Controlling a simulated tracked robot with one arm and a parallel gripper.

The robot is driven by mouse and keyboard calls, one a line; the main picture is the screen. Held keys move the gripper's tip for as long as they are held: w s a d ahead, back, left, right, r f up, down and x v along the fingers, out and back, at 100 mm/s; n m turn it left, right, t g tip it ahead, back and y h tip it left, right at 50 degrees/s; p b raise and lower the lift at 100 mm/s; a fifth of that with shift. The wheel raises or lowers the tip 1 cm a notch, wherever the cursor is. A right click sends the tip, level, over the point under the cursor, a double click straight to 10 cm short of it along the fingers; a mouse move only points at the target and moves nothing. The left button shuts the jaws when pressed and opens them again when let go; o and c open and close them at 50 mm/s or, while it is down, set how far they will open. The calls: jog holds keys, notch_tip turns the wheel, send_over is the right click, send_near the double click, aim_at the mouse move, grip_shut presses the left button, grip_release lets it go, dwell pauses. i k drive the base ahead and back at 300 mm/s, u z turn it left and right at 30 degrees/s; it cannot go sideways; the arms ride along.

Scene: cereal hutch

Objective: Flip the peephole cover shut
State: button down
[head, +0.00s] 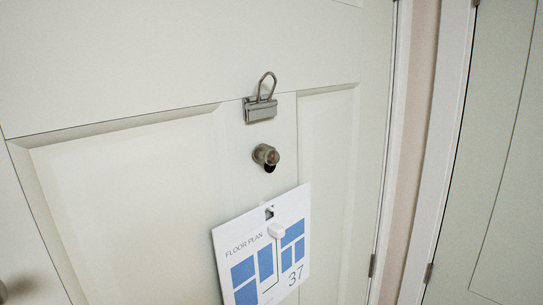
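A small bronze-coloured round fitting, the peephole with its cover (265,154), sits on the pale door (130,70) near the middle of the head view. A dark round patch shows just under its lower right edge. I cannot tell whether that patch is the bare peephole or a shadow, so how the cover lies is unclear. My gripper is not in view.
A metal clip with a wire loop (261,108) is fixed above the peephole. A door frame (440,150) stands to the right. A knob-like piece (2,291) shows at lower left.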

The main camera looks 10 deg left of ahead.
aim_at(264, 154)
jog(key=u, duration=1.75)
jog(key=k, duration=1.15)
jog(key=z, duration=1.15)
jog(key=i, duration=1)
jog(key=u, duration=0.05)
